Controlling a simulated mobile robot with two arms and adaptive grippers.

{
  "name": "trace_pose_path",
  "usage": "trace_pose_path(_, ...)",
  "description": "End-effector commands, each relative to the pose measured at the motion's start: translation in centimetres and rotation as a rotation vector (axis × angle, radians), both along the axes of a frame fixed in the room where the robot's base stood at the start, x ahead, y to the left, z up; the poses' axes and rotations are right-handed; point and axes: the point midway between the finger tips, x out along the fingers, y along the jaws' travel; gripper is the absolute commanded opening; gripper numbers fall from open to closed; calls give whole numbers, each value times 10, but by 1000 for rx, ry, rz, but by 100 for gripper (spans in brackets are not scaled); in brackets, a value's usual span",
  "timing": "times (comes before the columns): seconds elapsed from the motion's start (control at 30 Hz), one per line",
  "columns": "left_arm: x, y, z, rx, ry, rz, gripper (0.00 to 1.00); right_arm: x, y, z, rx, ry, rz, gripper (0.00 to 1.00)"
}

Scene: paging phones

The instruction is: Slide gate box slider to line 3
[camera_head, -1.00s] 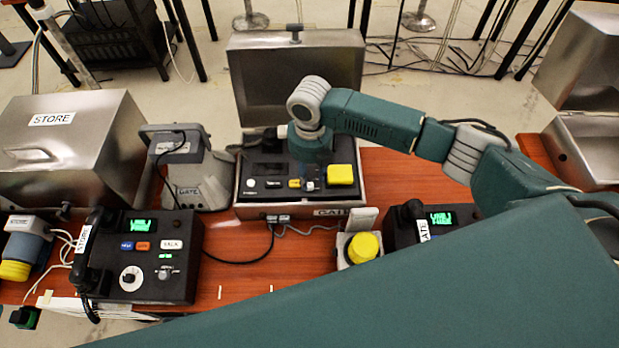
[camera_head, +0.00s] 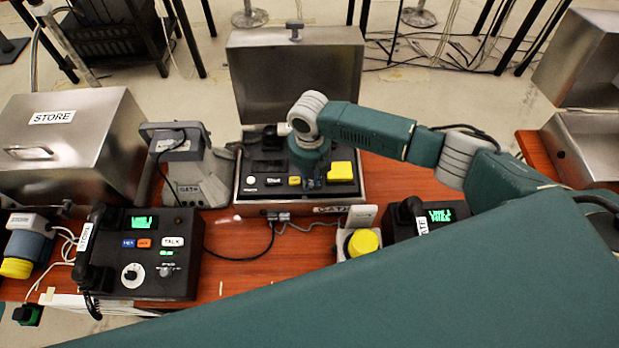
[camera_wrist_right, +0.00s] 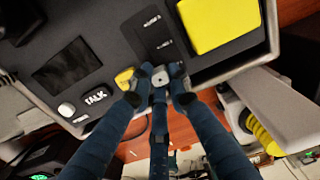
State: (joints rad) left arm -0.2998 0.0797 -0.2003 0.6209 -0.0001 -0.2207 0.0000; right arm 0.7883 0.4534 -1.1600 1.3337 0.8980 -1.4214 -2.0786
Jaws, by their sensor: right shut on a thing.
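The gate box (camera_head: 239,190) stands open on the table, its metal lid (camera_head: 295,75) raised behind it. My right gripper (camera_head: 312,184) reaches down onto its black panel from above. In the right wrist view, my right gripper's fingers (camera_wrist_right: 158,90) close around the small pale slider knob (camera_wrist_right: 161,77) near the panel's front edge. A dark slot with small white line marks (camera_wrist_right: 160,38) runs away from the knob; the marks are too small to read. A large yellow button (camera_head: 341,171) sits right of the gripper. My left gripper is not in view.
In the right wrist view, a small yellow button (camera_wrist_right: 124,79) and a TALK button (camera_wrist_right: 96,96) lie left of the fingers. The gate speaker (camera_head: 190,180) and store phone (camera_head: 150,255) stand left. A yellow-topped beacon (camera_head: 363,242) stands in front.

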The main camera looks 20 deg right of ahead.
Motion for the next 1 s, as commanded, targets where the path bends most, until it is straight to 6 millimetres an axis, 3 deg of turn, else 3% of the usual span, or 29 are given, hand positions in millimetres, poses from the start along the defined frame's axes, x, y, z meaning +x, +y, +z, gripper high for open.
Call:
trace_pose_path(0.4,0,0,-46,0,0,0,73,57,-17,-4,-1,-3,-4,0)
trace_pose_path(0.77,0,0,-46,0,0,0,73,64,-19,2,0,-5,-2,0)
trace_pose_path(0.8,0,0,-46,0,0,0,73,64,-19,2,-1,-6,-3,19)
trace_pose_path(0.87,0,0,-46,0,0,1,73,65,-19,2,-1,-6,-3,31)
trace_pose_path(0.9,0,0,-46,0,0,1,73,65,-19,2,-1,-6,-3,36)
trace_pose_path(1.0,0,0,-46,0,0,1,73,64,-19,1,0,-4,-2,36)
